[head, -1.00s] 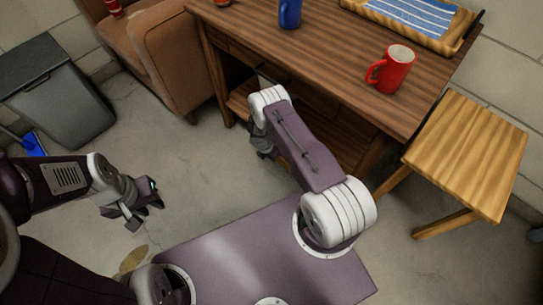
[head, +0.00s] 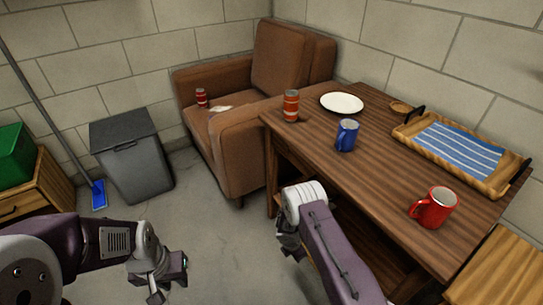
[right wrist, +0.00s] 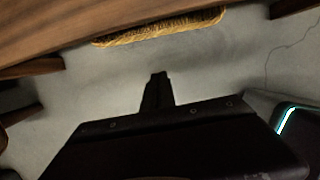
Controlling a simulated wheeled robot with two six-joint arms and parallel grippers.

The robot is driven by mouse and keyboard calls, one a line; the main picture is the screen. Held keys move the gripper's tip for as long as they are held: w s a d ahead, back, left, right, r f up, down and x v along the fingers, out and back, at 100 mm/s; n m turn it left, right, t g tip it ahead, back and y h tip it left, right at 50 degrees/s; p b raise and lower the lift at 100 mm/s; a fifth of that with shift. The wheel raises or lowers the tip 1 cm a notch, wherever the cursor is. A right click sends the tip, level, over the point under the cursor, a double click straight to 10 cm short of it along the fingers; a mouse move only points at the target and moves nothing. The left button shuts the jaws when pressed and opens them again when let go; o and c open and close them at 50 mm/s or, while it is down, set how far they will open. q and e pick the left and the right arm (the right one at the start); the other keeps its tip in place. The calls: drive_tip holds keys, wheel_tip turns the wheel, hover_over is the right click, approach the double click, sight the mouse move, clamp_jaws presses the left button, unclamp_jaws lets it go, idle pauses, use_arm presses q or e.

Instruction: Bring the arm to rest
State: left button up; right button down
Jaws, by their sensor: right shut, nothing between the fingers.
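My right arm reaches from the bottom of the head view toward the table's front side, with its white wrist joint beside the table. Its gripper (head: 290,243) hangs below the table-top level, partly hidden by the arm. In the right wrist view the right gripper (right wrist: 158,78) is shut, its fingers together with nothing between them, over the grey floor. My left gripper (head: 166,282) is at the lower left of the head view, over bare floor. No object shows in it, and its finger gap is unclear.
A stool (head: 500,275), armchair (head: 232,150) and grey bin (head: 135,165) stand around. A woven edge (right wrist: 160,30) shows near the right gripper.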

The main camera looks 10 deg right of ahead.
wheel_tip(320, 180, up, 20)
drive_tip(key=s+m+p, duration=0.2)
drive_tip(key=m, duration=0.8)
drive_tip(key=s+a+r+m+y+p, duration=0.2)
drive_tip(key=s+r+m+y, duration=0.1)
drive_tip(key=s+r+m, duration=1.1)
wheel_tip(320, 180, up, 39)
drive_tip(key=n+p, duration=0.1)
drive_tip(key=p, duration=3.6)
drive_tip(key=shift+s+p, duration=0.15)
drive_tip(key=shift+p, duration=0.25)
